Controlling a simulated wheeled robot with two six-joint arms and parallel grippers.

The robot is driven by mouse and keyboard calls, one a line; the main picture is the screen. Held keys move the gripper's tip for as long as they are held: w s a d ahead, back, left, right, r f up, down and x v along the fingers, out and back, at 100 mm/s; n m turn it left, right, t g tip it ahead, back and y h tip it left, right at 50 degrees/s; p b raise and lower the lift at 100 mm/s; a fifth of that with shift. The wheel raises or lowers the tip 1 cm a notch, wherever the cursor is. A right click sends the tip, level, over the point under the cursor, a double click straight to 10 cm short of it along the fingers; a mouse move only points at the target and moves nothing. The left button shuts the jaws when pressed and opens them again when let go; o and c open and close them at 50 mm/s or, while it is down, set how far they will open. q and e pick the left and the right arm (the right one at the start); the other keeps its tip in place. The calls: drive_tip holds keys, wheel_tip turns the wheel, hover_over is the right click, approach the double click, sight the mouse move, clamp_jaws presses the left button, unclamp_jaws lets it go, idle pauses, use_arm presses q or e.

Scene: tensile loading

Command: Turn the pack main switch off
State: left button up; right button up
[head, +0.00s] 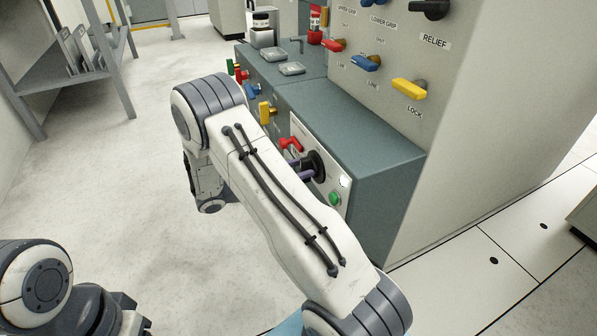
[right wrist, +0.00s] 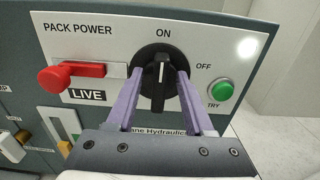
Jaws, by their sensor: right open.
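The pack main switch (right wrist: 157,80) is a round black rotary knob on the white pack power panel (right wrist: 70,28). Its white pointer mark points up at ON; OFF is lettered to its right. In the head view the switch (head: 315,165) shows on the front of the teal cabinet, partly behind my arm. My right gripper (right wrist: 155,80) is open, its two purple fingers on either side of the knob's grip bar. I cannot tell whether they touch it. In the head view the right gripper (head: 303,170) is mostly hidden by my arm. My left gripper is not in view.
A red handle (right wrist: 75,74) beside a LIVE label sits left of the switch. A green TRY button (right wrist: 222,90) is at its right. Coloured valve levers (head: 266,112) line the cabinet front. Shelving (head: 75,65) stands at the left; the floor between is clear.

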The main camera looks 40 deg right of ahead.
clamp_jaws()
